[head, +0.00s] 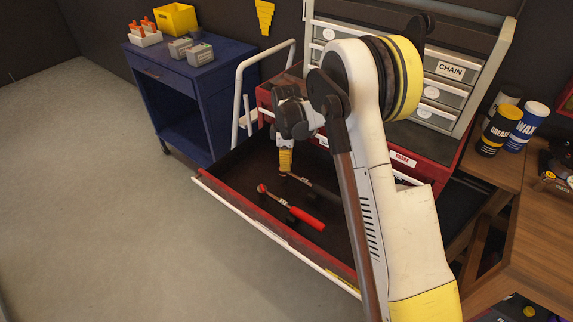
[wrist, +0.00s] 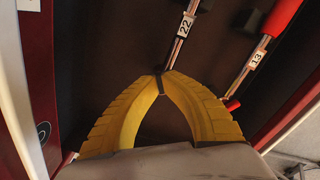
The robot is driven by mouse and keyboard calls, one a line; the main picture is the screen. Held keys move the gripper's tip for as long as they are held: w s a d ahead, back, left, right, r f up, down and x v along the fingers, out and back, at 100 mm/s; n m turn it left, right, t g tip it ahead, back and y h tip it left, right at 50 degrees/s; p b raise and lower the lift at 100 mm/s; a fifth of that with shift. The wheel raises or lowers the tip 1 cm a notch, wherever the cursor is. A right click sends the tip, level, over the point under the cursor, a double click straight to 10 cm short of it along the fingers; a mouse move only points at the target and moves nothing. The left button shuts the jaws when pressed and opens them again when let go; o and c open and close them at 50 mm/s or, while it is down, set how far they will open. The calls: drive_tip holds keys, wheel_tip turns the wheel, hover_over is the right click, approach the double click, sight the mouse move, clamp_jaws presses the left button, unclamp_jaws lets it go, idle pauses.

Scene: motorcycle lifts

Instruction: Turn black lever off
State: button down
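A black-handled tool labelled 22 (wrist: 187,24) lies in the dark open drawer, and its far end shows in the head view (head: 312,188). It has a metal shaft; its near end is hidden behind my fingertips. My gripper (head: 285,171) points down into the drawer at that end. In the wrist view its yellow fingers (wrist: 163,76) bow outward and meet at the tips on or just above the shaft's end. I cannot tell whether they pinch a black lever there. A similar red-handled tool labelled 13 (wrist: 256,60) lies beside it, apart from the fingers; it also shows in the head view (head: 306,217).
The red drawer (head: 262,223) is pulled out from a tool chest with grey small drawers (head: 440,92). A blue cart (head: 203,105) stands at the left. Grease (head: 499,130) and wax (head: 528,127) cans stand on a wooden bench at right. Floor at left is clear.

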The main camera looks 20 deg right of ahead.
drive_tip(key=c, duration=1.6)
unclamp_jaws()
drive_tip(key=shift+o, duration=0.2)
wheel_tip(320, 180, up, 12)
